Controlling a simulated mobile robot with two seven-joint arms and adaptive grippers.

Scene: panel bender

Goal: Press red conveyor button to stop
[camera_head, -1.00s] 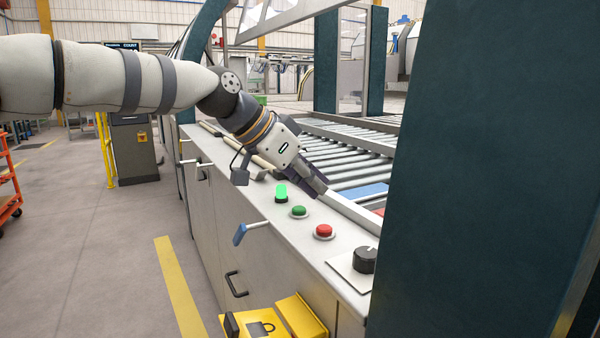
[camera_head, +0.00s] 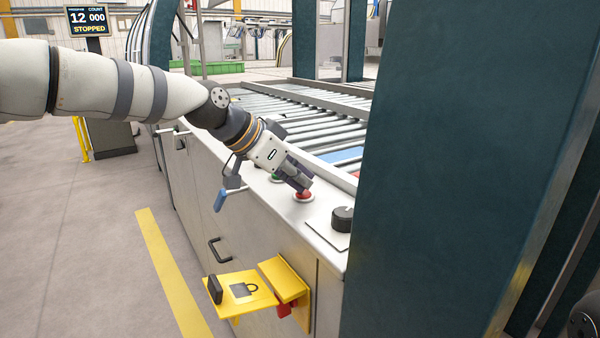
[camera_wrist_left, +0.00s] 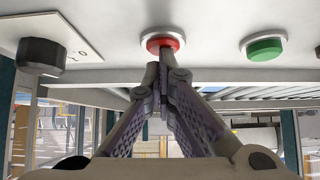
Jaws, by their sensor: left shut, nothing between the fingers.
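The red button (camera_head: 304,196) sits in a pale ring on the light top of the conveyor's side cabinet. It also shows in the left wrist view (camera_wrist_left: 165,44), straight ahead of my fingertips. My left gripper (camera_head: 302,186) is shut and empty, its tips at the red button and overlapping it in both views. I cannot tell whether the button is pushed in. The green button (camera_head: 276,178) is partly hidden behind my gripper and shows clearly in the left wrist view (camera_wrist_left: 265,49). A display (camera_head: 88,20) at the back left reads "STOPPED".
A black knob (camera_head: 343,218) stands on a plate right of the red button. The roller conveyor (camera_head: 300,118) lies behind the cabinet. A dark teal column (camera_head: 450,150) blocks the right side. A yellow lockout bracket (camera_head: 285,280) and a blue-handled lever (camera_head: 221,198) stick out in front.

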